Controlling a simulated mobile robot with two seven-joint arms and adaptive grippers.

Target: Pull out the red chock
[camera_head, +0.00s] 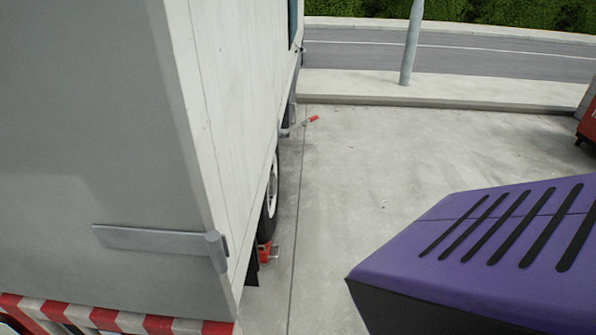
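The red chock (266,251) is small in the picture, low beside the truck's (230,90) rear wheel (271,190), on the concrete. It sits on the near side of the wheel, close to the truck's rear corner. Part of it is hidden by the truck body, and I cannot tell whether it touches the tyre. A small metallic part (275,251) shows at its right side. Neither of my grippers is in view.
A purple block with black slots (470,245) fills the lower right; I cannot tell what it is. A grey pole (411,45) and kerb (430,102) stand behind.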

